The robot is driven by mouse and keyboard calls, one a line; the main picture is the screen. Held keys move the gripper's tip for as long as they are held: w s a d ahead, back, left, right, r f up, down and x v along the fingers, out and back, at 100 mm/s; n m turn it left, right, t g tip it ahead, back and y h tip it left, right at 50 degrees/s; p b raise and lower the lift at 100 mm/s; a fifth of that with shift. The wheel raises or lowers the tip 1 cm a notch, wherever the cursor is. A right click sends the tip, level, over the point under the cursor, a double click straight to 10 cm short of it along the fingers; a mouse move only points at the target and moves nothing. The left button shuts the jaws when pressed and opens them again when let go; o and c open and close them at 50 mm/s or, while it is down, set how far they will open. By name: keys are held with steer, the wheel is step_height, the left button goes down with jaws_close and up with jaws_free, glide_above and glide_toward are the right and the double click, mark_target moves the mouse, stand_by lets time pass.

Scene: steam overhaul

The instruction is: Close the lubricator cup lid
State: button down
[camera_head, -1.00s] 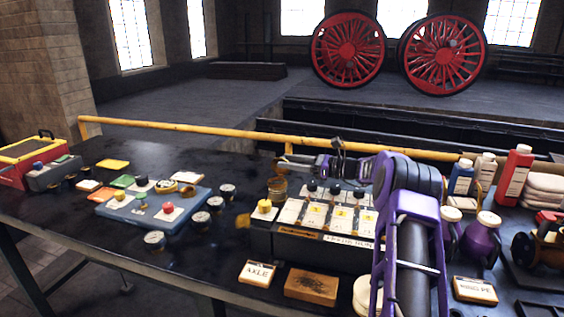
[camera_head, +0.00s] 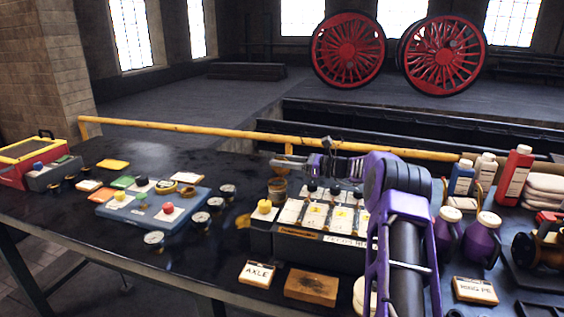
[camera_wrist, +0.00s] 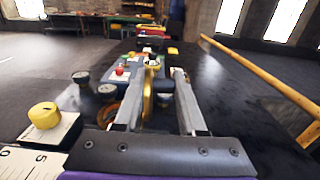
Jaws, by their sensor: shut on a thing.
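The brass lubricator cup (camera_head: 278,192) stands upright at the far left corner of the dark block on the bench. Its orange-brass rim (camera_wrist: 106,117) shows partly behind a finger in the wrist view. My gripper (camera_head: 284,163) is just above the cup, reaching in from the right. In the wrist view, my gripper (camera_wrist: 153,74) has its two grey fingers a little apart, on either side of a narrow upright brass piece (camera_wrist: 149,88). This looks like the cup's raised lid; the fingers hide part of it and its hinge.
The block (camera_head: 300,246) carries white cards and black knobs close under my arm. A blue tray (camera_head: 150,220) with coloured buttons and several round gauges (camera_head: 201,221) lie to the left. Bottles (camera_head: 515,172) stand at the right. A yellow rail (camera_head: 210,131) runs along the back.

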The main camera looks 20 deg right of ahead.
mark_target(278, 168)
steer(key=shift+s+n+b, duration=0.15)
steer(key=shift+n+b, duration=0.15)
steer(key=shift+b, duration=0.05)
stand_by(0.5)
steer(key=n+b, duration=0.1)
steer(key=n, duration=0.1)
steer(key=s+a+n+b, duration=0.1)
steer(key=n+b, duration=0.1)
steer(key=s+n+b, duration=0.1)
steer(key=shift+a+f+n+b, duration=0.2)
steer(key=shift+a+n+b, duration=0.1)
steer(key=shift+n, duration=0.1)
steer(key=n, duration=0.2)
steer(key=s, duration=0.1)
steer(key=shift+a+f+n+b, duration=0.15)
steer(key=shift+a+n+b, duration=0.1)
steer(key=shift+n+b, duration=0.15)
steer(key=shift+s+a+f+n, duration=0.1)
steer(key=shift+s+f+n, duration=0.05)
steer(key=shift+n, duration=0.45)
steer(key=shift+s+a+f+n, duration=0.1)
steer(key=shift+f+n, duration=0.05)
steer(key=shift+n, duration=0.45)
steer(key=shift+s+f+n, duration=0.1)
steer(key=shift+n, duration=0.2)
steer(key=c, duration=0.6)
jaws_free()
